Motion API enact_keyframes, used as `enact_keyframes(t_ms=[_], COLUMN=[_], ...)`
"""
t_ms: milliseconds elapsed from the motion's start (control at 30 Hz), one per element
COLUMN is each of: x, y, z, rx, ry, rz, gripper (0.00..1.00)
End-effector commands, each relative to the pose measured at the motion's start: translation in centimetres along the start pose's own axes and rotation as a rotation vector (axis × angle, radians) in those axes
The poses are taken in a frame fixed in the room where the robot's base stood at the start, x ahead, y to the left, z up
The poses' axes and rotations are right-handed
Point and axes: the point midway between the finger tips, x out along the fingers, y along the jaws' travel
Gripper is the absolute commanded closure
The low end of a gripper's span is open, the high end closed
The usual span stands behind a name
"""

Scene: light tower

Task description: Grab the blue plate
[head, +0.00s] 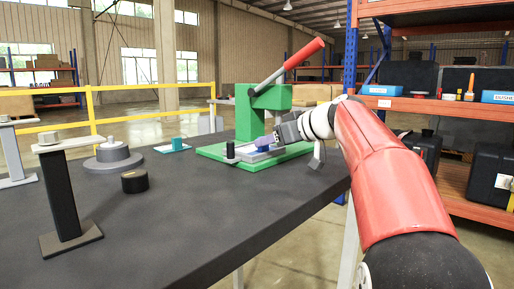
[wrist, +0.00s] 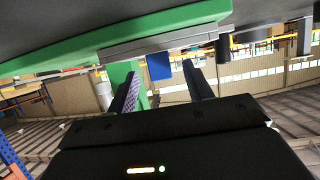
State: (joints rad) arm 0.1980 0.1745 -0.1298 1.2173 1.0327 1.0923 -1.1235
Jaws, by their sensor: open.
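A small blue piece (head: 263,148), which I take to be the blue plate, sits on the grey block of the green lever press, partly hidden by my gripper. In the wrist view the blue piece (wrist: 158,66) is a small rectangle against the grey slab, beyond and between my fingertips. My gripper (head: 266,141) is at the press, close to the blue piece. In the wrist view my gripper (wrist: 160,70) is open, with a finger on each side of the blue piece. I cannot tell whether they touch it.
The green press (head: 265,105) has a raised red lever (head: 295,58). A black peg (head: 230,150) stands left of the grey block. A teal plate (head: 172,147), black cylinder (head: 134,181), grey round base (head: 112,157) and dark stand (head: 65,195) occupy the dark table (head: 190,225). The table's front is clear.

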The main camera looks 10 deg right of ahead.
Motion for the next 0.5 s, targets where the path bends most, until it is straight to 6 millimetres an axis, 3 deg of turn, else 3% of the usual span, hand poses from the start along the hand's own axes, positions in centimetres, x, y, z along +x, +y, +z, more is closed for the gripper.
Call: enact_keyframes(t_ms=[200, 433, 500], x=[3.3, 3.6, 3.6], y=[-0.1, -0.1, -0.1], z=[-0.3, -0.3, -0.3], rx=[0.000, 0.000, 0.000], ry=[-0.002, -0.001, -0.001], rz=[-0.003, 0.000, 0.000], gripper=[0.49, 0.49, 0.56])
